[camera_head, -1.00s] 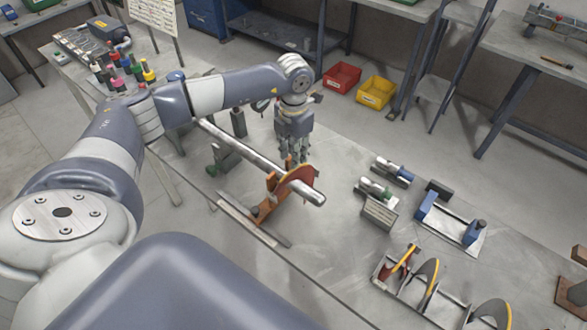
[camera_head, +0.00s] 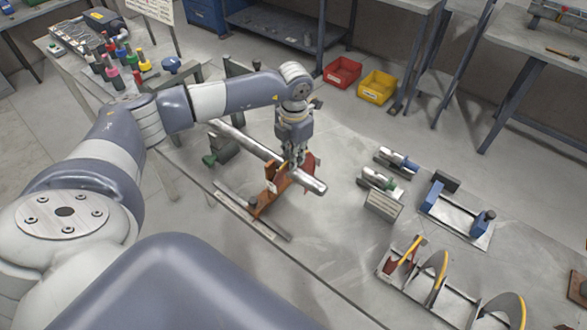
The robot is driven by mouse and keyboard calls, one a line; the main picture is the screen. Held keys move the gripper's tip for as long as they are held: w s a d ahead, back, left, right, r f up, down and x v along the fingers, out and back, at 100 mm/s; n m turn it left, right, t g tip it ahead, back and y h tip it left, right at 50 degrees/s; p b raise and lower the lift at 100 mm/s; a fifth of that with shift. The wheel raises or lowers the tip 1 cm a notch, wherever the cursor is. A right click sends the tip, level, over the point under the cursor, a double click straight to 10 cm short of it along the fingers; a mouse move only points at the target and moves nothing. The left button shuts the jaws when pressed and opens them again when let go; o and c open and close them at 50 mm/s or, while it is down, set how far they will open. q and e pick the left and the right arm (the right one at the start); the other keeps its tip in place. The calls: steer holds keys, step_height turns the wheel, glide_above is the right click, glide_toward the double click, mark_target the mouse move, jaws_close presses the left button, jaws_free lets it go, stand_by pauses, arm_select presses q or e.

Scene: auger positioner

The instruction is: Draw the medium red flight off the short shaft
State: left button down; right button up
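The short shaft (camera_head: 247,144), a bare metal bar, runs diagonally across the table from a dark support at the back left to a free end at the front right. A red flight (camera_head: 309,163) sits around the shaft near that free end, beside an orange-brown stand (camera_head: 270,192). My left gripper (camera_head: 297,161) points down at the flight, its fingertips overlapping the flight and shaft in the picture. The fingers are too small and covered to tell whether they grip the flight. My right gripper is not in view.
A rack (camera_head: 455,308) with several yellow-edged flights stands at the front right. A blue-ended cradle (camera_head: 457,212), small cylindrical fittings (camera_head: 397,160) and a label plate (camera_head: 384,205) are right of the shaft.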

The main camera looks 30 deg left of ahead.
arm_select(q)
steer(key=shift+w+r, duration=0.1)
stand_by(0.5)
steer(key=s+d, duration=0.1)
steer(key=d, duration=1.6)
steer(key=shift+s+b, duration=0.2)
steer(key=shift+b, duration=0.15)
stand_by(1.8)
